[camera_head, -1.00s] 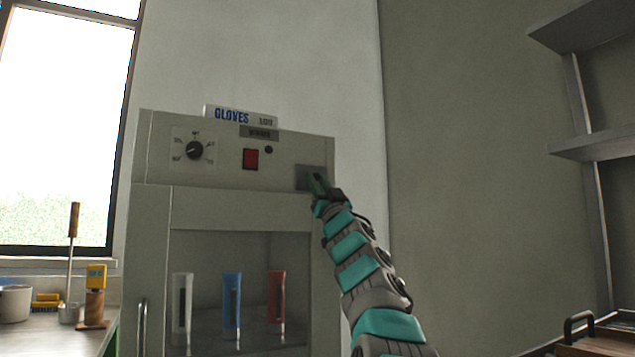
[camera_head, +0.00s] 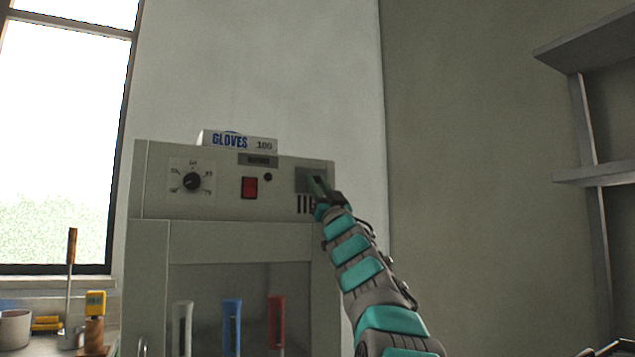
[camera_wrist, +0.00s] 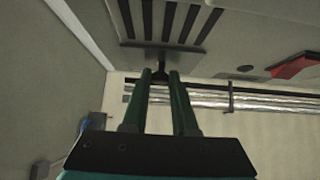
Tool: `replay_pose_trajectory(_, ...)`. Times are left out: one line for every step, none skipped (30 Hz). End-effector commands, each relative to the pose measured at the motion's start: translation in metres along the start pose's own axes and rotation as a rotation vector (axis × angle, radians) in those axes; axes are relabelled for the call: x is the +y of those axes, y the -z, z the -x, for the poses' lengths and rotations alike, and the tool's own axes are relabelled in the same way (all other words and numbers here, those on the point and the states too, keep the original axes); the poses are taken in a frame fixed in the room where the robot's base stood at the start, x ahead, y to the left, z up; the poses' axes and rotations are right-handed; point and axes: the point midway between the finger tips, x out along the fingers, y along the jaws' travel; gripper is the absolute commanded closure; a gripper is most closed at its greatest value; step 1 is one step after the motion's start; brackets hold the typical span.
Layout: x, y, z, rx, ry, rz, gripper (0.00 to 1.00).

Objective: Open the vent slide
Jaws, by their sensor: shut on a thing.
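The vent slide (camera_head: 303,179) is a small dark grey plate at the right end of the cabinet's upper panel. It stands raised, with dark vertical vent slots (camera_head: 303,205) showing below it. In the wrist view the slide plate (camera_wrist: 195,60) has a small dark knob (camera_wrist: 161,67), and several open slots (camera_wrist: 168,18) lie beside the plate. My gripper (camera_head: 317,186) is at the slide, and in the wrist view its green fingers (camera_wrist: 160,80) are shut on the knob. My gripper and arm hide part of the slots in the head view.
The grey cabinet (camera_head: 240,240) also carries a dial (camera_head: 192,181), a red switch (camera_head: 250,188) and a glove box (camera_head: 237,142) on top. White, blue and red tubes show behind its window. Wall shelves (camera_head: 590,175) stand at far right. The wall between is clear.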

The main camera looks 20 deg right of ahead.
Motion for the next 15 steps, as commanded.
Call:
replay_pose_trajectory(0.0001,0.0039,-0.0011,0.004,0.000,0.000,1.00)
replay_pose_trajectory(0.0000,0.0039,-0.0009,0.005,0.000,0.000,1.00)
replay_pose_trajectory(0.0000,0.0040,-0.0006,0.005,0.000,0.000,1.00)
replay_pose_trajectory(0.0000,0.0040,-0.0006,0.006,0.000,0.000,1.00)
replay_pose_trajectory(-0.0001,0.0041,-0.0006,0.006,0.000,0.000,1.00)
replay_pose_trajectory(-0.0001,0.0044,-0.0006,0.006,0.000,0.000,1.00)
replay_pose_trajectory(-0.0001,0.0045,-0.0006,0.006,0.000,0.000,1.00)
replay_pose_trajectory(-0.0002,0.0048,-0.0007,0.007,0.001,0.000,1.00)
replay_pose_trajectory(-0.0001,0.0048,-0.0007,0.007,0.000,0.000,0.72)
replay_pose_trajectory(-0.0002,0.0050,-0.0007,0.007,0.001,0.000,0.69)
replay_pose_trajectory(-0.0002,0.0048,-0.0007,0.007,0.001,0.000,0.65)
replay_pose_trajectory(-0.0002,0.0045,-0.0006,0.006,0.001,0.000,0.61)
replay_pose_trajectory(-0.0002,0.0042,-0.0006,0.006,0.001,0.000,0.57)
replay_pose_trajectory(-0.0002,0.0040,-0.0006,0.006,0.001,0.000,0.54)
replay_pose_trajectory(-0.0002,0.0037,-0.0005,0.005,0.001,0.000,0.49)
